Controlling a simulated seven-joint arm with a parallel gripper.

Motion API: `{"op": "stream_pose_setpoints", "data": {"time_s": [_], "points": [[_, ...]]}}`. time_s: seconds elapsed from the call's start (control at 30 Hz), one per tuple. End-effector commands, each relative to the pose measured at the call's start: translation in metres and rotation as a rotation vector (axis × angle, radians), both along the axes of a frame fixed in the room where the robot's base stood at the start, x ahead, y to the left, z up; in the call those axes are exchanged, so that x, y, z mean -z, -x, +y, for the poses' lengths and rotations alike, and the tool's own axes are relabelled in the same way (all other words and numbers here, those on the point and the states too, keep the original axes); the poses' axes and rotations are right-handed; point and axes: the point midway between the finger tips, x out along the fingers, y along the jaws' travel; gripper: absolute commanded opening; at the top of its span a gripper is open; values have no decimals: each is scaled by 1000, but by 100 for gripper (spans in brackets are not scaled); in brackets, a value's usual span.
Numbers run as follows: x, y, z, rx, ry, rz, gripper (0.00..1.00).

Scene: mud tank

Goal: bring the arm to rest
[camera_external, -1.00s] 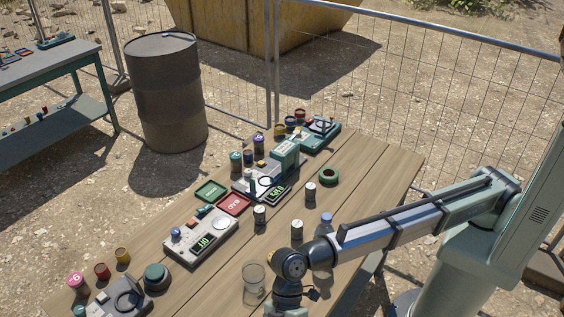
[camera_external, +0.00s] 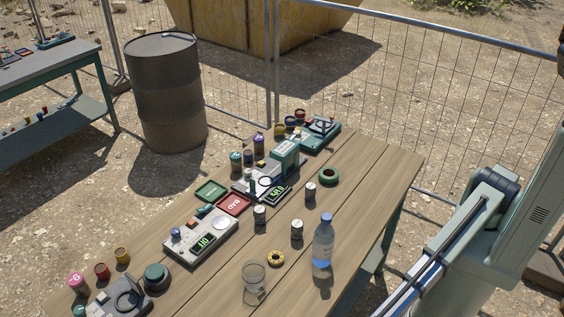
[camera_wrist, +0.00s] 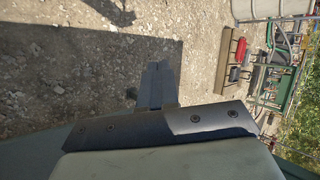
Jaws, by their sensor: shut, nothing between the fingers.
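My arm (camera_external: 440,250) is at the right edge of the external view, beside the table (camera_external: 385,165) and off its top. My gripper is out of that view. In the wrist view my gripper (camera_wrist: 158,68) is shut and empty, its fingers together above bare gravel. Nothing touches the fingers.
On the table a water bottle (camera_external: 323,243), a glass (camera_external: 254,279), a yellow ring (camera_external: 275,258), a green tape ring (camera_external: 329,177) and several small cans stand near the arm's side. Meters and red and green trays lie further left. A wire fence (camera_external: 420,80) runs behind.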

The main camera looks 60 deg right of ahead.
Motion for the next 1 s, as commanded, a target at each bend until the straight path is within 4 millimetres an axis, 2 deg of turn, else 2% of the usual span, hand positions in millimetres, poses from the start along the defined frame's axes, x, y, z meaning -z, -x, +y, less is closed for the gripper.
{"op": "stream_pose_setpoints", "data": {"time_s": [0.03, 0.17, 0.33, 0.5, 0.63, 0.8, 1.0], "points": [[18, 0, -16, 32, 30, 17, 0], [56, -13, -55, 110, 100, 47, 0], [99, -56, -124, 160, 183, 42, 0], [124, -98, -192, 155, 244, 21, 0], [139, -124, -246, 142, 289, 12, 0], [156, -147, -316, 123, 345, 11, 0], [170, -163, -390, 109, 402, 22, 0]]}}
